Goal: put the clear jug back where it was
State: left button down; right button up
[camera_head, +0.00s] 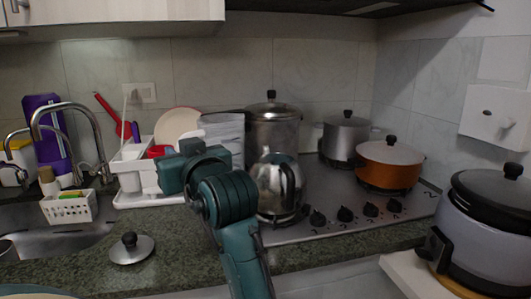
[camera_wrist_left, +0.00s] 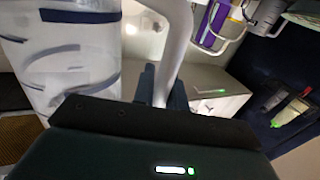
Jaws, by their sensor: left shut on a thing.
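The clear jug (camera_head: 226,130) stands upright in the head view, behind my left gripper and left of the tall steel pot. My left gripper (camera_head: 196,160) covers its lower part, so I cannot tell whether its base touches the counter. In the left wrist view the jug's clear body (camera_wrist_left: 72,65) with dark markings fills the left side. Its pale handle (camera_wrist_left: 176,45) runs down between the fingers of my left gripper (camera_wrist_left: 160,88), which is shut on it. My right gripper is not in view.
A white dish rack (camera_head: 130,178) and the sink are to the left. A steel kettle (camera_head: 278,188), tall pot (camera_head: 272,130) and orange pot (camera_head: 388,165) stand on the hob at right. A lid (camera_head: 130,250) lies on the front counter.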

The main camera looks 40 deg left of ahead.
pick_arm(q)
jog(key=a+n+g+p, duration=0.25)
jog(key=a+p, duration=0.25)
jog(key=a, duration=0.4)
notch_tip(320, 180, down, 11)
jog(key=g, duration=0.1)
jog(key=shift+w+a+r+y, duration=0.15)
jog(key=shift+a+y, duration=0.25)
jog(key=shift+a, duration=0.05)
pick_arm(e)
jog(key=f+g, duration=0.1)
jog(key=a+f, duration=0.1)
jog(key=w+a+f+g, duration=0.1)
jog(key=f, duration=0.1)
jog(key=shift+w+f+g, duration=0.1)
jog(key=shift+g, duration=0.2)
pick_arm(q)
jog(key=shift+b, duration=0.45)
jog(key=c, duration=1.4)
grip_release()
